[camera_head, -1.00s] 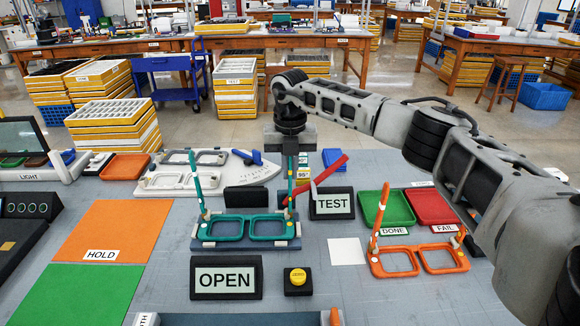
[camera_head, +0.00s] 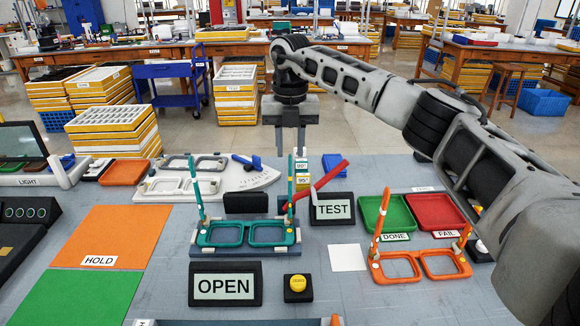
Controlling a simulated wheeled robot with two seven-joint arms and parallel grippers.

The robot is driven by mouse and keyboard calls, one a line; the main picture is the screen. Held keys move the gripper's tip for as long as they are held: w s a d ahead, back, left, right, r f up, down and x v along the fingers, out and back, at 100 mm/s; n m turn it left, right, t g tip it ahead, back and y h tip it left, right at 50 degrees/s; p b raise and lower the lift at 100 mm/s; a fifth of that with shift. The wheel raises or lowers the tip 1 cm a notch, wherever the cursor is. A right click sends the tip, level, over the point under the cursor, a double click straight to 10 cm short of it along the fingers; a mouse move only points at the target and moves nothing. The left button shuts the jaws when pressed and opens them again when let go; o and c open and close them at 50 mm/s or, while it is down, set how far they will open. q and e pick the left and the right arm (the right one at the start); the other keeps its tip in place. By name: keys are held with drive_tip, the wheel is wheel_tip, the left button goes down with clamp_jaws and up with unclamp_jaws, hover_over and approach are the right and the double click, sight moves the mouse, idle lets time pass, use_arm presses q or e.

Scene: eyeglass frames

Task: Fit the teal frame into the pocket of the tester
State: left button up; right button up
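The teal frame (camera_head: 198,237) lies flat on the blue-grey tester base (camera_head: 210,252) at the centre of the table. Its two temples stand up, and its rim lies between small pale blocks. I cannot tell whether it is fully down in the pocket. A red lever (camera_head: 328,174) slants up at the base's right end. My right gripper (camera_head: 291,143) is above and behind the frame, over the upright right temple. Its fingers look apart and nothing shows between them. My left gripper is not in view.
An orange frame (camera_head: 398,281) lies at the right, near the green DONE tray (camera_head: 386,212) and red FAIL tray (camera_head: 436,211). The OPEN sign (camera_head: 225,285) and yellow button (camera_head: 298,283) stand in front of the tester. The TEST sign (camera_head: 333,210) is behind it.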

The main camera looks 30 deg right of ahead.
drive_tip(key=shift+r, duration=2.35)
